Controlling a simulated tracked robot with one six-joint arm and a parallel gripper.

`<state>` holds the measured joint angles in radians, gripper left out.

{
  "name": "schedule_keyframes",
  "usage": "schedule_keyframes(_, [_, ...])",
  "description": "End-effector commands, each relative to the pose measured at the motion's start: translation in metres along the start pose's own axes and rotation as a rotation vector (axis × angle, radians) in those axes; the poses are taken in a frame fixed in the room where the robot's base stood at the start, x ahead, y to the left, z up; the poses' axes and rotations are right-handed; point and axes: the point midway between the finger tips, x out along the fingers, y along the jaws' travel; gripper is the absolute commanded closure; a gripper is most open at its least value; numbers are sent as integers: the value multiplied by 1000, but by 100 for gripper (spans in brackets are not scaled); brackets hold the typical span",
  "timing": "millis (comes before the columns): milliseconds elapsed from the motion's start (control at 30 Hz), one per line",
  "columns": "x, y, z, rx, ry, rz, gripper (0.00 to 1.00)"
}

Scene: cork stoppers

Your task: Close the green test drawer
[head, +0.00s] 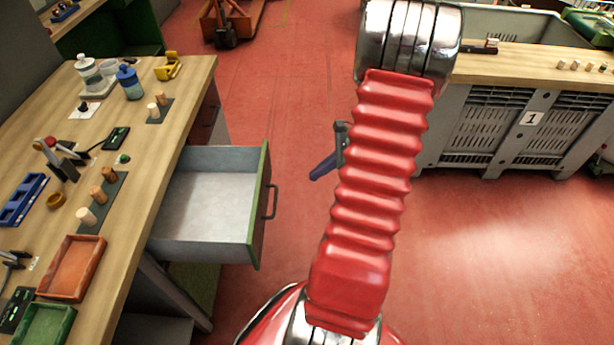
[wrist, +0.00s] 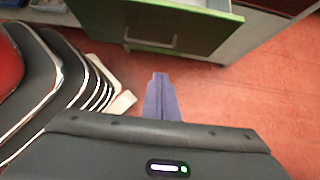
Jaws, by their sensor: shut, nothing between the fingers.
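The green-fronted drawer (head: 258,205) is pulled out from the wooden bench on the left in the head view. Its light grey inside is empty, and a dark handle (head: 270,202) sits on its front. In the wrist view the green front (wrist: 185,38) and its handle (wrist: 150,43) show at the top. My gripper (head: 322,167) is to the right of the drawer front, apart from it, partly hidden behind my red arm. In the wrist view my gripper (wrist: 162,83) has its bluish fingers together and empty, pointing toward the drawer front with a gap between.
The wooden bench (head: 150,130) holds bottles, corks, and an orange tray (head: 72,267) and a green tray (head: 43,326). A grey crate (head: 500,125) stands at the right.

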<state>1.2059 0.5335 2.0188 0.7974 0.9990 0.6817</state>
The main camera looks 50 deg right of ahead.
Motion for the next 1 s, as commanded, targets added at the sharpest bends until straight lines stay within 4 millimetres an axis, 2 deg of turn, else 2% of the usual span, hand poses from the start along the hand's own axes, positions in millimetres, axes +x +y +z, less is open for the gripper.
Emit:
schedule_keyframes(633, [95,2,0,1,0,5,100])
schedule_keyframes(800, [112,1,17,-2,0,4,100])
schedule_keyframes(1000, [122,1,25,-1,1,1,100])
